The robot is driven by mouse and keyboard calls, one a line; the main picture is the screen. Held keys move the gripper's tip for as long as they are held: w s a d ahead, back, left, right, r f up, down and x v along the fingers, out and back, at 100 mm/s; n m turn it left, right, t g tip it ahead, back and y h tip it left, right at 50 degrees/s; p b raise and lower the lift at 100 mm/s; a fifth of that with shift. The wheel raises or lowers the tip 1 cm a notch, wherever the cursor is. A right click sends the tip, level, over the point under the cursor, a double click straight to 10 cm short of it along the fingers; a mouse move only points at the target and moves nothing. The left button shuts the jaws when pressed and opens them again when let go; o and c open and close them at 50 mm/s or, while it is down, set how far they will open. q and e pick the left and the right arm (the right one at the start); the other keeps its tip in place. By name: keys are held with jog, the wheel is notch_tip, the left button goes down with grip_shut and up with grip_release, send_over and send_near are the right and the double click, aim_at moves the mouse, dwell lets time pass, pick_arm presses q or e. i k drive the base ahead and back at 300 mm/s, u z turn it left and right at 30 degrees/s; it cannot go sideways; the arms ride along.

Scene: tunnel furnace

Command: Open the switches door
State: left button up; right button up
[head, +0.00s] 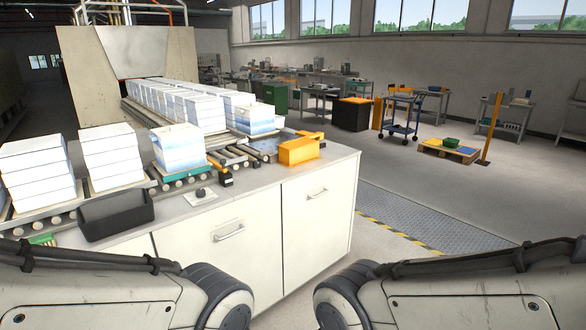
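A white cabinet counter stands in front of me in the head view. Its front has a left door (255,260) with a bar handle (229,232) and a right door (312,235) with a bar handle (317,193). Both doors look shut. I cannot tell which one is the switches door, and no switches show on either front. Both of my arms come in along the bottom edge and hide the lower part of the cabinet front. Neither gripper shows in the picture.
On the counter are a dark bin (115,213), an orange box (298,151) and a small grey knob-like part (201,193). Behind, stacks of white blocks (178,146) stand on rollers leading to the furnace (135,70).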

aim_at(316, 206)
jog(key=i, duration=2.1)
jog(key=u, duration=1.05)
jog(key=i, duration=0.25)
jog(key=z, duration=1.55)
